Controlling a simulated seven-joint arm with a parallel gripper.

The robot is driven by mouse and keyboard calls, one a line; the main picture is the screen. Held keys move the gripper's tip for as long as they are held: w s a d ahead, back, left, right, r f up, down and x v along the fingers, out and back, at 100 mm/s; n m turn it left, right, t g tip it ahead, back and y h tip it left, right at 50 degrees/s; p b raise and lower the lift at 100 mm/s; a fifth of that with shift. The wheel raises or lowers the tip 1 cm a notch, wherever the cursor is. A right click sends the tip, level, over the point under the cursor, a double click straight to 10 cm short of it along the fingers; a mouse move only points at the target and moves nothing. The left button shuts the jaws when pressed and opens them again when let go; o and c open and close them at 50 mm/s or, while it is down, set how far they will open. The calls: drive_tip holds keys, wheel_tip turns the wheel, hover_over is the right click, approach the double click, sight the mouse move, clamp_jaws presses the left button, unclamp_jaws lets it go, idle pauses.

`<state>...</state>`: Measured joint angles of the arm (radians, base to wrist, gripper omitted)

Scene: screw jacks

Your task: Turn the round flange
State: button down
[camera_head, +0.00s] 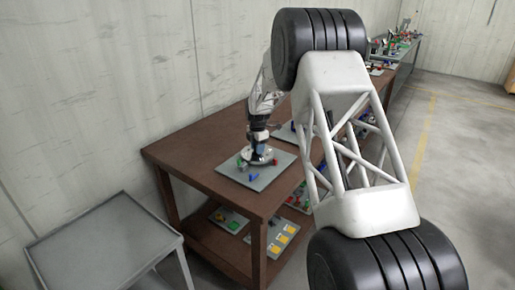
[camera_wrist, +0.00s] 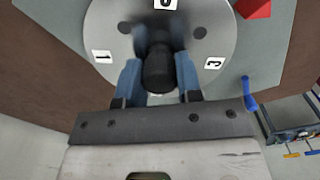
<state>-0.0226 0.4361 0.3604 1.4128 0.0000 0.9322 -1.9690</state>
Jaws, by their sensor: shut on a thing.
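The round flange (camera_wrist: 222,40) is a light grey disc with dark holes and white number labels, lying on a grey plate (camera_wrist: 268,70) in the wrist view. A dark round-ended post (camera_wrist: 158,72) stands near its middle. My gripper (camera_wrist: 158,62) reaches over the disc with its blue fingers on either side of the post, shut on it. The fingertips are blurred and partly hidden. In the head view, my gripper (camera_head: 260,148) points down at the small flange (camera_head: 259,158) on the plate (camera_head: 248,180).
A red block (camera_wrist: 253,8) and a blue handle (camera_wrist: 249,95) are near the disc. The plate is on a brown table (camera_head: 195,158), with more plates on the shelf below. A grey side table (camera_head: 105,240) stands at left, its top empty.

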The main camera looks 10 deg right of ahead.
drive_tip(key=n, duration=0.7)
idle(0.3)
idle(0.4)
drive_tip(key=c, duration=0.8)
unclamp_jaws()
drive_tip(key=shift+r, duration=0.15)
drive_tip(key=shift+r, duration=3.75)
